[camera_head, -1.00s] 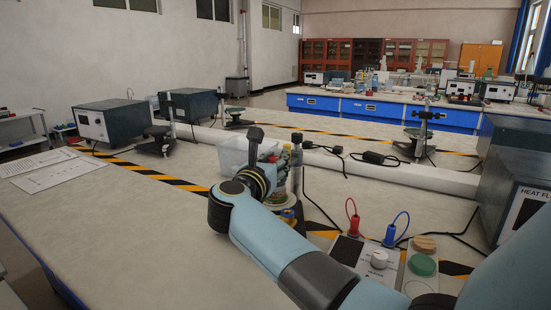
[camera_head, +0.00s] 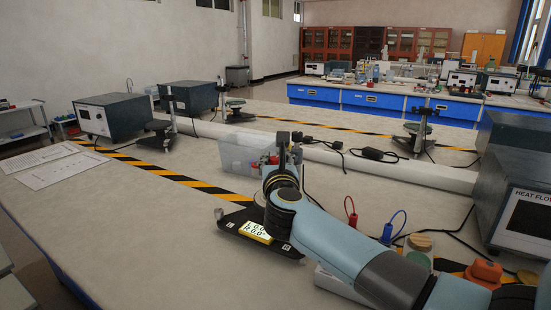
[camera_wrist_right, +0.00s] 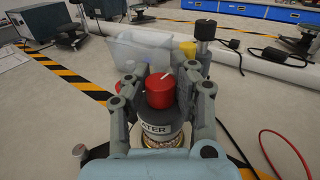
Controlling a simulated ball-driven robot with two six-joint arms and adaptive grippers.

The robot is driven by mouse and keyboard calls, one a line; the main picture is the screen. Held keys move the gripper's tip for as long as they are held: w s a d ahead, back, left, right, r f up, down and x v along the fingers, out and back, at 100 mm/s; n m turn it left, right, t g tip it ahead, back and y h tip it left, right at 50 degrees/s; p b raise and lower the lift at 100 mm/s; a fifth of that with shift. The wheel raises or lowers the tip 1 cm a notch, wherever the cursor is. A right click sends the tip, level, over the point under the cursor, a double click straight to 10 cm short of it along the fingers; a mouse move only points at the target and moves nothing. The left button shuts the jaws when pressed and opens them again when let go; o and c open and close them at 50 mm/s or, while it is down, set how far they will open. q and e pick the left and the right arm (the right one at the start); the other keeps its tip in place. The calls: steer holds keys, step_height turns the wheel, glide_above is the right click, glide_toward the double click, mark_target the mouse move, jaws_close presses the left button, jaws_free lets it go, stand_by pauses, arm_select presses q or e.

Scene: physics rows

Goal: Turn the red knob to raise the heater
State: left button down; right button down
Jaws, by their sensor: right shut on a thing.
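The red knob (camera_wrist_right: 160,92) with a pale pointer line sits on top of a grey body in the right wrist view. The body bears a label whose visible letters read "ATER" (camera_wrist_right: 155,129). My right gripper (camera_wrist_right: 162,82) has a finger on each side of the knob and is shut on it. In the head view my right gripper (camera_head: 277,158) stands upright, with small red parts by it, and the arm partly hides that spot. My left gripper is in neither view.
A clear plastic bin (camera_head: 238,154) stands just behind the gripper. Red (camera_head: 351,214) and blue (camera_head: 390,228) plugs with leads stand at right. The bench's left front is clear.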

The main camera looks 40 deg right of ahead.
steer(key=shift+f, duration=0.1)
stand_by(0.4)
steer(key=c, duration=1)
jaws_free()
steer(key=v, duration=1.2)
steer(key=shift+s, duration=0.1)
